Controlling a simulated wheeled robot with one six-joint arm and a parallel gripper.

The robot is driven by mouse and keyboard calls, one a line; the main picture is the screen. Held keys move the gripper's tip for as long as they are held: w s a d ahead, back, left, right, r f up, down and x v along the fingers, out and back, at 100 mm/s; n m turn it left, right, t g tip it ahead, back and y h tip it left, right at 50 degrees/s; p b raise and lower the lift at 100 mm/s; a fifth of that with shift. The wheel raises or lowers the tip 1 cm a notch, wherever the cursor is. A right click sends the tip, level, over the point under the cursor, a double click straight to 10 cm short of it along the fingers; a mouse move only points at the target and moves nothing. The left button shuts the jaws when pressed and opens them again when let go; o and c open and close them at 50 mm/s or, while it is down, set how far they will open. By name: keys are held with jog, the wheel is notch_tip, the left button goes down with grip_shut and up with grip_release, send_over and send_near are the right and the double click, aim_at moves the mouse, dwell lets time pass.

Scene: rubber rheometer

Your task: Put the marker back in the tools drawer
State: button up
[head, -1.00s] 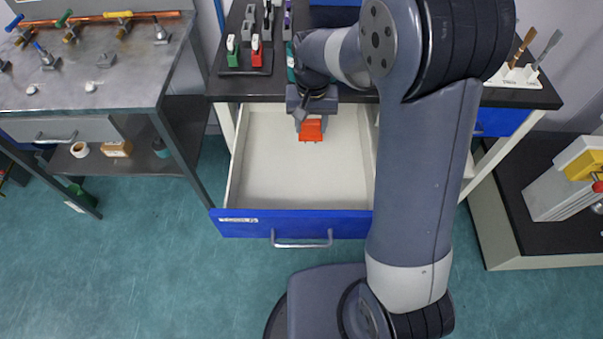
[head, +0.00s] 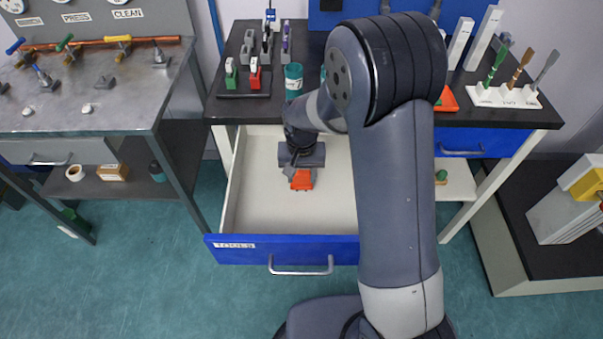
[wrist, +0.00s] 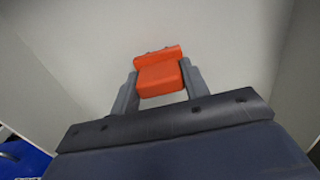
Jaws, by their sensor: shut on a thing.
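The orange marker (head: 301,180) is a short, blocky piece between the fingers of my gripper (head: 300,172). In the wrist view the marker (wrist: 158,78) sits across both grey fingertips, and my gripper (wrist: 160,88) is shut on it. The tools drawer (head: 240,249) is pulled out, with a blue labelled front, a metal handle and a pale, empty-looking inside. My gripper points down inside the drawer's outline, towards its back half. The gap between the marker and the drawer floor is hard to tell. My arm hides the drawer's right side.
The black worktop (head: 228,108) overhangs the drawer's back and carries a rack (head: 245,94) with green and red pieces and a teal can (head: 293,82). A white holder with brushes (head: 503,96) stands at right. A metal bench (head: 110,104) is at left.

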aim_at(302, 172)
jog(key=shift+f, duration=0.2)
jog(key=o, duration=0.8)
jog(key=shift+r, duration=0.1)
notch_tip(302, 172, up, 12)
jog(key=p, duration=0.1)
jog(key=shift+r, duration=0.2)
